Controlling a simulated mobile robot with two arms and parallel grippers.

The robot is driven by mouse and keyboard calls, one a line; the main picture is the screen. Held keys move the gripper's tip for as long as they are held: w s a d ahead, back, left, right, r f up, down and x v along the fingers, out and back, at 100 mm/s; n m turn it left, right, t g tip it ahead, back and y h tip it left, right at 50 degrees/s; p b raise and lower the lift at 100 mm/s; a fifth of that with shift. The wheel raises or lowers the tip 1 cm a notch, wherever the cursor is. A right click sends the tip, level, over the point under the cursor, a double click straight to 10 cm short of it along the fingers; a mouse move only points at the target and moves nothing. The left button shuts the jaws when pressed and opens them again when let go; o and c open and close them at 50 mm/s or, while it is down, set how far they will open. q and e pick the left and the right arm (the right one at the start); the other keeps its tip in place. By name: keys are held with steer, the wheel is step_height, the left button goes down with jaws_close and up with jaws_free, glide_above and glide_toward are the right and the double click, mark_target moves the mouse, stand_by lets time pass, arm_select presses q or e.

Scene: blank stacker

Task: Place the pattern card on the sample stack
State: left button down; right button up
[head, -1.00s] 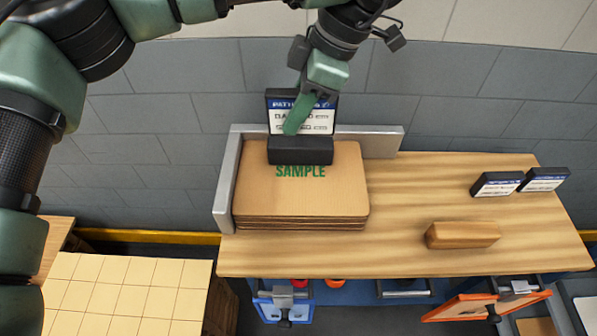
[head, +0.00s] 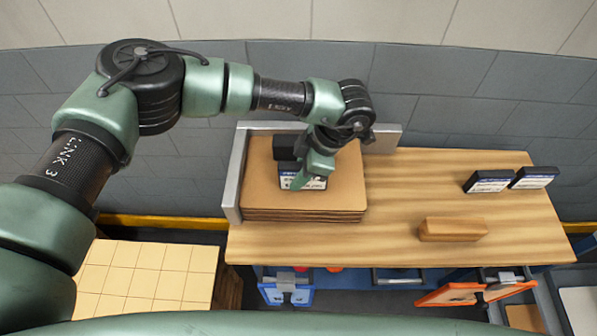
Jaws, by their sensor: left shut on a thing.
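The sample stack (head: 340,196) is a pile of brown cardboard sheets at the left of the wooden table, against a grey corner fence. The pattern card (head: 316,184) has a white face with a blue header and shows over the front middle of the stack. My left gripper (head: 299,181) is shut on it, and its green finger covers part of the face. A black block-shaped part (head: 287,147) shows just behind, partly hidden by the gripper. I cannot tell whether the card touches the stack. The stack's green lettering is hidden. My right gripper is not in view.
The grey fence (head: 237,180) borders the stack's left and back sides. A wooden block (head: 453,229) lies on the table (head: 400,190), and two black-and-white cards (head: 489,181) (head: 534,177) stand at the back right. The table between stack and cards is clear.

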arm_select(q)
steer(key=shift+f, duration=0.3)
steer(key=shift+f, duration=0.1)
steer(key=shift+f+b, duration=0.15)
steer(key=shift+b, duration=0.2)
steer(key=c, duration=1.3)
jaws_free()
steer(key=shift+o, duration=0.2)
